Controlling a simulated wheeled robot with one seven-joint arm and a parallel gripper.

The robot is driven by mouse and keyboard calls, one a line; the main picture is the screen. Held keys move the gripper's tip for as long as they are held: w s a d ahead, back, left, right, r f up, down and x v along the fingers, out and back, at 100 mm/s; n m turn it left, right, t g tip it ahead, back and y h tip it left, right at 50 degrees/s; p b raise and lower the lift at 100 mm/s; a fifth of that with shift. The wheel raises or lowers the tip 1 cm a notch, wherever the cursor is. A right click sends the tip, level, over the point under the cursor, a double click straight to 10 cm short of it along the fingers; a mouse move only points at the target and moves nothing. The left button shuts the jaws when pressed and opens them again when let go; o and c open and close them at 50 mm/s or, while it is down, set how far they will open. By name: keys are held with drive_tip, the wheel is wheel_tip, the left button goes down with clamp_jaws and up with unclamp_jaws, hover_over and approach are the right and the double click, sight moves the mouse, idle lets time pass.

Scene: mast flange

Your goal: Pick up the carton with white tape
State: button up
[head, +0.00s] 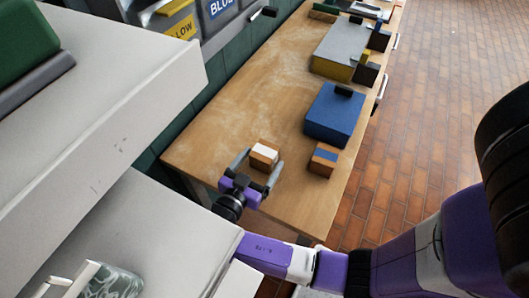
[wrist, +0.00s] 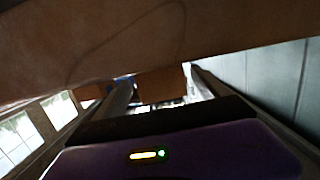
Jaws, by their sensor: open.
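The carton with white tape (head: 264,155) is a small brown box with a white band on top. It stands on the wooden table in the head view. My gripper (head: 262,162) is open, with one finger on each side of this carton. I cannot tell whether either finger touches it. In the wrist view, a brown box face (wrist: 162,84) shows between the two fingers; its tape is not visible there. A similar carton with blue tape (head: 323,160) stands to the right, apart from my gripper.
A blue box (head: 334,115) stands farther along the wooden table (head: 240,104), with a grey-topped yellow box (head: 342,52) beyond it. A pale shelf (head: 110,85) rises at the left, with labelled bins (head: 174,24) behind. Bare tabletop lies left of the blue box.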

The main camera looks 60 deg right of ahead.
drive_tip(key=shift+w+d+f+p, duration=0.1)
drive_tip(key=shift+d+p, duration=0.05)
drive_tip(key=shift+d, duration=0.6)
drive_tip(key=shift+w+d+f+p, duration=0.1)
drive_tip(key=shift+d+p, duration=0.05)
drive_tip(key=shift+d, duration=0.55)
drive_tip(key=shift+c, duration=0.2)
drive_tip(key=c, duration=1.7)
drive_tip(key=shift+r, duration=0.1)
